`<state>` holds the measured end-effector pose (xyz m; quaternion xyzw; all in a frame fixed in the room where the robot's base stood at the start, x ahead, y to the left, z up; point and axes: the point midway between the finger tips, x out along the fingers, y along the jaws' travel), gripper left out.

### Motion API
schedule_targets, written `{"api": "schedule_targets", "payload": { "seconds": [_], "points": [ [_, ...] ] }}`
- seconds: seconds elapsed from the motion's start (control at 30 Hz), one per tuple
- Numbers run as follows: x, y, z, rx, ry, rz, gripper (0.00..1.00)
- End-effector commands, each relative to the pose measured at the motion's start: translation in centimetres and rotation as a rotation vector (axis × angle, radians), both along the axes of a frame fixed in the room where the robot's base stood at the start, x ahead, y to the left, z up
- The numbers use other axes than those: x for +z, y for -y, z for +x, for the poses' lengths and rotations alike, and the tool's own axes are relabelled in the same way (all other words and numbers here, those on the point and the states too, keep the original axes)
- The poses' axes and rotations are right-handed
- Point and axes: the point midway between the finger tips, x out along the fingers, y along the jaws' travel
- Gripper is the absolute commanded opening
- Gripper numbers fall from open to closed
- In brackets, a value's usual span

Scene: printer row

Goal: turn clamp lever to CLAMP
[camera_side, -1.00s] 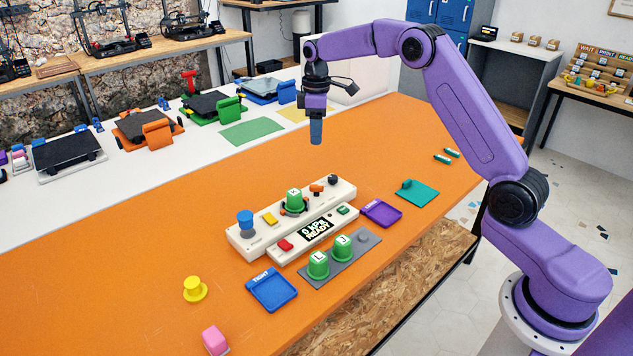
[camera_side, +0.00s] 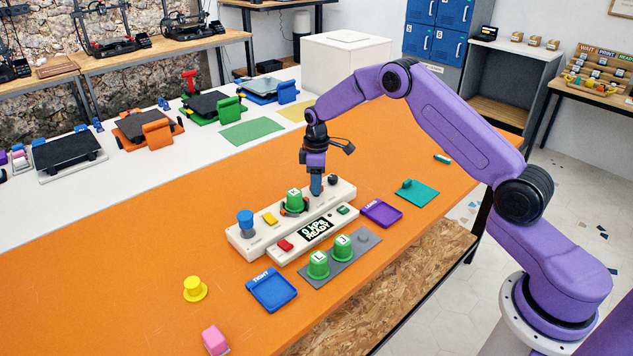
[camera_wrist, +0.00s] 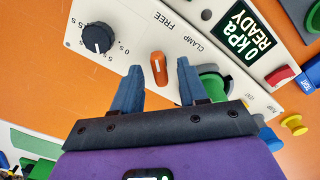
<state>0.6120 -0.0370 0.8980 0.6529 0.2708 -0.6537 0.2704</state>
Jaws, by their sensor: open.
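The orange clamp lever (camera_wrist: 159,70) stands on the cream control panel (camera_side: 260,241). In the wrist view it sits between my two blue fingers, with clear gaps on both sides. Its end with a pale mark points roughly toward the word FREE (camera_wrist: 165,20); the word CLAMP (camera_wrist: 200,42) is printed to the right of that. My gripper (camera_wrist: 160,66) is open and holds nothing. In the side view my gripper (camera_side: 316,191) is low over the panel, pointing down, and hides the lever.
A green part (camera_side: 294,200) stands on the panel close to the left of my gripper. A black dial (camera_wrist: 97,38) is on the other side. The display (camera_wrist: 246,37) reads 0 kPa READY. Green parts (camera_side: 318,265) stand on a grey plate in front.

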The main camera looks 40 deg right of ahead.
Motion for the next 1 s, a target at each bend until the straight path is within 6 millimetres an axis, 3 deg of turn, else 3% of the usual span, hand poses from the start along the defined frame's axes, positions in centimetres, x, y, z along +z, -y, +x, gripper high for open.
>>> {"api": "schedule_targets", "payload": {
  "seconds": [0.33,0.47,1.0],
  "points": [
    [-0.33,0.01,0.04,0.000,0.001,0.000,0.43],
    [-0.32,0.02,0.03,0.000,0.001,0.000,0.00],
    [-0.29,-0.01,0.05,-0.106,0.001,0.000,0.00]
  ]
}}
